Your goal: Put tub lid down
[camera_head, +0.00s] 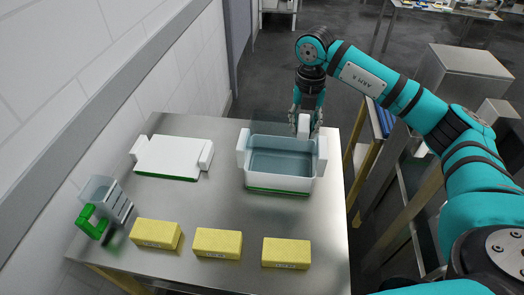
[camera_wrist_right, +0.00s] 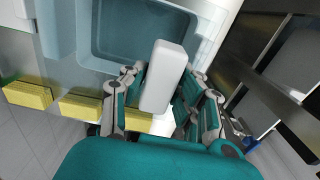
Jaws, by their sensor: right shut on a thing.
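The tub (camera_head: 280,183) stands upright on the steel table, with white outer walls, a green lower edge, a blue-grey inside and a white block at each end. My right gripper (camera_head: 307,122) is at the tub's far edge, shut on a white block (camera_wrist_right: 163,78) that looks like a handle. A see-through grey panel (camera_head: 270,127) shows beside that block, at the tub's far side. It looks like the lid, but I cannot tell whether it touches the tub. My left gripper is not in view.
A white plate (camera_head: 168,157) with a green edge and white end blocks lies at the left. Yellow blocks (camera_head: 217,243) line the front edge. A clear container with a green handle (camera_head: 91,221) lies front left. The table (camera_head: 208,200) is bare between them.

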